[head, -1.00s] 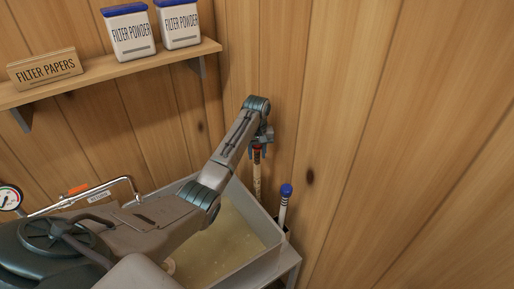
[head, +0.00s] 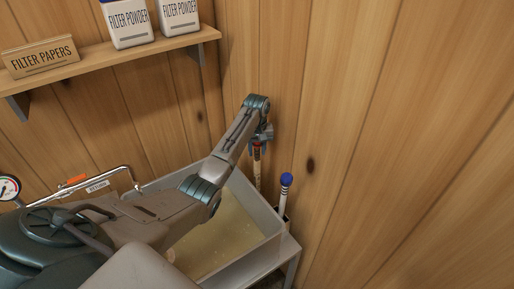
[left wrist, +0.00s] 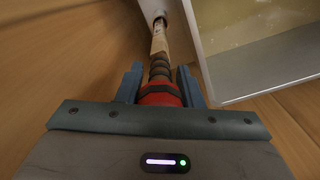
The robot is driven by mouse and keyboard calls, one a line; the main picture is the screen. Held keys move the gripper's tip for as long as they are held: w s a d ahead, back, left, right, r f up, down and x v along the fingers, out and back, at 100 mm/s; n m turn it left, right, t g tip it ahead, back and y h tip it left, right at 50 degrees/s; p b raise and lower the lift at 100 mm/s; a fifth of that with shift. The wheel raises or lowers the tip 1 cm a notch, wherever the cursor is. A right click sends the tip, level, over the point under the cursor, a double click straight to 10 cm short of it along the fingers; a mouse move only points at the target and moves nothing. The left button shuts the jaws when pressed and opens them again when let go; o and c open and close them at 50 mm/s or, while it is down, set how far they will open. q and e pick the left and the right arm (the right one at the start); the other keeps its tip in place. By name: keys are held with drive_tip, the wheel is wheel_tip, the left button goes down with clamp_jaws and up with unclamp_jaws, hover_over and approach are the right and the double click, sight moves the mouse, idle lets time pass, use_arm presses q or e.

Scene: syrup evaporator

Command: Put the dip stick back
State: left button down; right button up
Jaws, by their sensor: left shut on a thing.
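The dip stick (head: 257,175) is a pale wooden stick with dark marks and a red band near its top. My left gripper (head: 258,143) is shut on it at the red band and holds it about upright beside the pan's wall-side edge. In the head view its lower end is hidden behind the pan rim. In the left wrist view the stick (left wrist: 159,42) runs away from my fingers (left wrist: 160,85) toward a pale holder-like thing (left wrist: 155,9); I cannot tell whether its tip is inside. My right gripper is not in view.
The metal pan (head: 271,248) holds pale golden liquid (head: 225,230). A white stick with a blue knob (head: 286,181) stands at its right corner. The wooden wall (head: 400,150) is close behind. A shelf (head: 110,60) carries filter papers (head: 40,57) and two filter powder tubs (head: 128,22).

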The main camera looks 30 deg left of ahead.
sight(257, 156)
use_arm(q)
drive_tip(key=shift+f+b, duration=0.35)
drive_tip(key=shift+f, duration=0.65)
drive_tip(key=shift+f+b, duration=0.3)
drive_tip(key=shift+f, duration=0.6)
drive_tip(key=c, duration=1.1)
unclamp_jaws()
drive_tip(key=shift+o, duration=1)
drive_tip(key=o, duration=0.6)
drive_tip(key=shift+o, duration=0.2)
